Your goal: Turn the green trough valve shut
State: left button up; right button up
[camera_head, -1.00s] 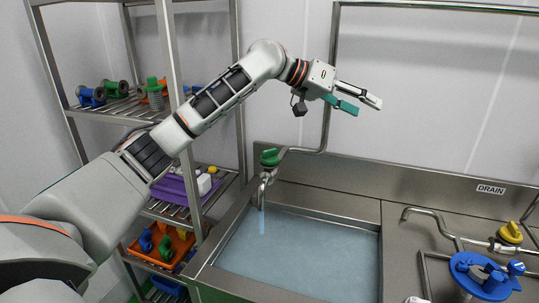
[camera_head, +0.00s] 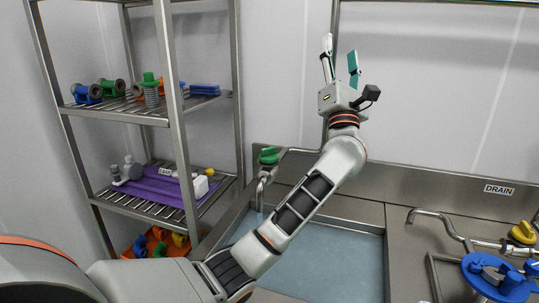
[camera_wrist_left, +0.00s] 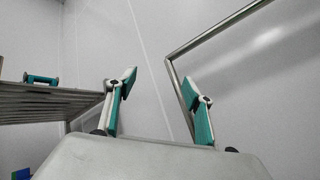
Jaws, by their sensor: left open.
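The green trough valve (camera_head: 269,155) sits on the pipe above the trough's left back corner in the head view. Its spout hangs just below it over the trough (camera_head: 345,262), which holds bluish water. My left gripper (camera_head: 341,58) is open and empty. It points upward, in front of the wall, above and to the right of the valve, well apart from it. My left forearm covers part of the trough. In the left wrist view the two teal-padded fingers (camera_wrist_left: 158,92) are spread with only wall between them, and the valve does not show. My right gripper is not in view.
A steel shelf rack (camera_head: 176,118) with green, blue and orange parts and a purple tray (camera_head: 160,192) stands at the left. A yellow valve (camera_head: 523,232) and a blue round fixture (camera_head: 490,275) are at the right, below the DRAIN sign (camera_head: 496,188).

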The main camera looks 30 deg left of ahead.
pick_arm(q)
jog(key=s+a+f+n+g+y+b, duration=0.1)
jog(key=s+a+f+n+g+y, duration=0.2)
jog(key=f+n+g, duration=0.4)
jog(key=a+f+n+g+y, duration=0.2)
jog(key=a+f+n+g, duration=0.25)
jog(key=f, duration=0.35)
jog(key=n+g+h+b, duration=0.1)
jog(key=n+g, duration=0.3)
jog(key=g, duration=0.1)
send_near(270, 150)
jog(key=x, duration=0.9)
jog(key=shift+a+r, duration=0.1)
jog(key=shift+r, duration=0.05)
jog(key=shift+w+a, duration=0.3)
jog(key=shift+a, duration=0.35)
jog(key=c, duration=1.1)
